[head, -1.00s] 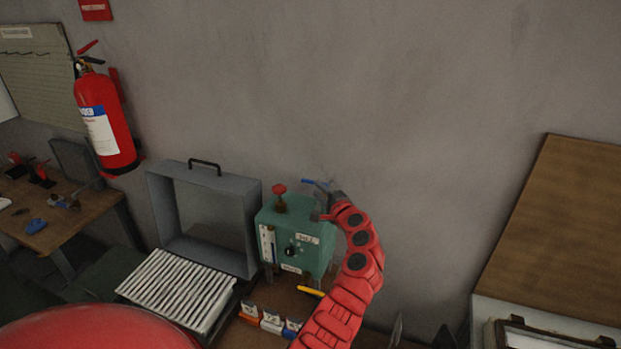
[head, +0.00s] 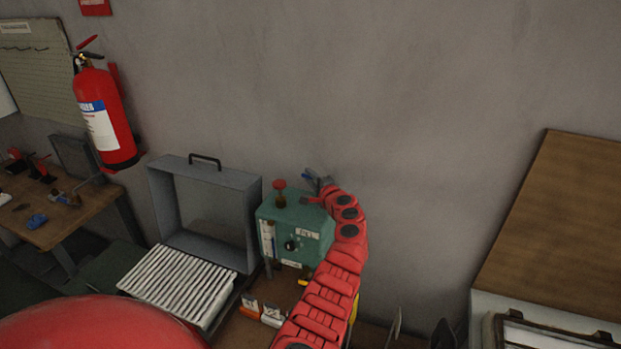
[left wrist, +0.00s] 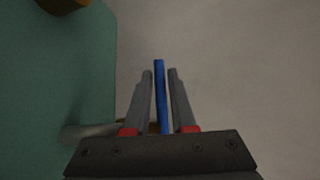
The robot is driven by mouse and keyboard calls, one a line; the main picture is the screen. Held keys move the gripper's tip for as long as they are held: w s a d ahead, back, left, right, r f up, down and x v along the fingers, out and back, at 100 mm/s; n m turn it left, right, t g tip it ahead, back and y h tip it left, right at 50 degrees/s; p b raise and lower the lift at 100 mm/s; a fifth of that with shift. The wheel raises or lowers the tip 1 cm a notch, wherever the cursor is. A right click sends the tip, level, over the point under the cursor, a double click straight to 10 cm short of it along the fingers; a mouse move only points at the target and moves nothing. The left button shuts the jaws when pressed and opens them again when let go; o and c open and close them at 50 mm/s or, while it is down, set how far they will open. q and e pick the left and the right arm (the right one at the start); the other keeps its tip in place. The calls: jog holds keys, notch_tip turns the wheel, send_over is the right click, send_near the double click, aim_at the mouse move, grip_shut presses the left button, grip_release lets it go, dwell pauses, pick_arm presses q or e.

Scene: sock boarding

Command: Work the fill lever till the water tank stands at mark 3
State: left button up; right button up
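The green tank unit (head: 312,246) stands on the bench by the wall. A pale gauge strip (head: 268,240) is on its front left; the water level and marks are too small to read. A black knob (head: 291,245) and white labels are on the front. My left gripper (head: 312,177) is at the tank's upper right corner. The blue lever shows between its fingers in the left wrist view (left wrist: 159,85), with narrow gaps on both sides, so the fingers look open around it. My left forearm covers the tank's right side. My right gripper is not in view.
A red knob (head: 280,187) stands on the tank's top. An open grey case (head: 160,215) and a rack of white strips (head: 180,285) are at its left. Small labelled cards (head: 271,316) stand in front. A fire extinguisher (head: 103,125) hangs on the wall.

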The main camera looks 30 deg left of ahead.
pick_arm(q)
grip_shut()
dwell(1.2)
